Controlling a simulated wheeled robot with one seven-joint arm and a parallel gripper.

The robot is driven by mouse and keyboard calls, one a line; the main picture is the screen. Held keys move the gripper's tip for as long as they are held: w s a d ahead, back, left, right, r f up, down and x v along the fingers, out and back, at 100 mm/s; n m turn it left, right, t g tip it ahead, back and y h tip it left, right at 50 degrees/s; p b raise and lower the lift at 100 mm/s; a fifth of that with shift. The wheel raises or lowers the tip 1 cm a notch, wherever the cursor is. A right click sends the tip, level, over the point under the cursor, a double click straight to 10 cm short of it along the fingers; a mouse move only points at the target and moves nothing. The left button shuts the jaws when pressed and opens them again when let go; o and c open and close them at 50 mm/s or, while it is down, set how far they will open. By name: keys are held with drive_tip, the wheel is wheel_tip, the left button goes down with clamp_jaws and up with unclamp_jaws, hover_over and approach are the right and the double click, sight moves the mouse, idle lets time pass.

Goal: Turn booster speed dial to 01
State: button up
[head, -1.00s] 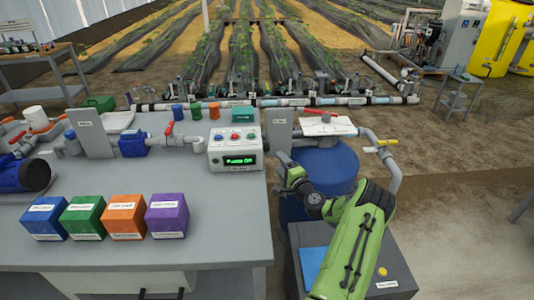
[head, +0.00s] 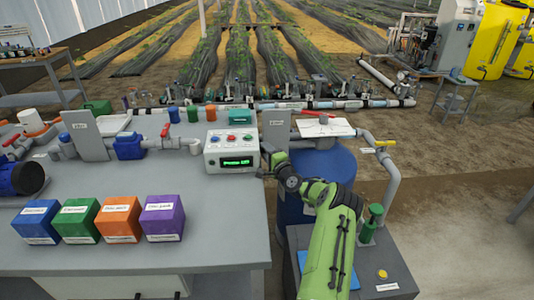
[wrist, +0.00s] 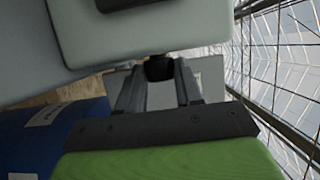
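The control box (head: 232,151) is white, with several coloured buttons on top and a green lit display (head: 238,162) in front. Its text is too small to read surely. In the wrist view the pale box (wrist: 140,35) fills the top, and a black round knob (wrist: 159,68), which appears to be the dial, sticks out from it. My gripper (head: 268,158) is at the box's right side in the head view. In the wrist view my gripper (wrist: 160,72) has its fingers apart, one on each side of the knob. I cannot tell whether they touch it.
Blue, green, orange and purple boxes (head: 120,219) stand on the grey bench (head: 200,215). A blue barrel (head: 325,170) and a pipe with a yellow-handled valve (head: 385,143) are right of my gripper. A grey panel (head: 277,130) stands behind it.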

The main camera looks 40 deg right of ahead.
drive_tip(key=c, duration=0.3)
drive_tip(key=f+b, duration=0.1)
drive_tip(key=b, duration=0.2)
drive_tip(key=shift+n+t, duration=0.3)
drive_tip(key=shift+t, duration=0.1)
drive_tip(key=shift+t+b, duration=0.5)
drive_tip(key=shift+b, duration=0.25)
drive_tip(key=shift+r+n+t+p, duration=0.15)
drive_tip(key=shift+n+t+p, duration=0.2)
drive_tip(key=shift+n+t, duration=0.05)
drive_tip(key=o, duration=1)
drive_tip(key=shift+o, duration=0.2)
drive_tip(key=r+p+v, duration=0.3)
drive_tip(key=p+v, duration=0.1)
drive_tip(key=v, duration=0.8)
drive_tip(key=shift+v, duration=0.8)
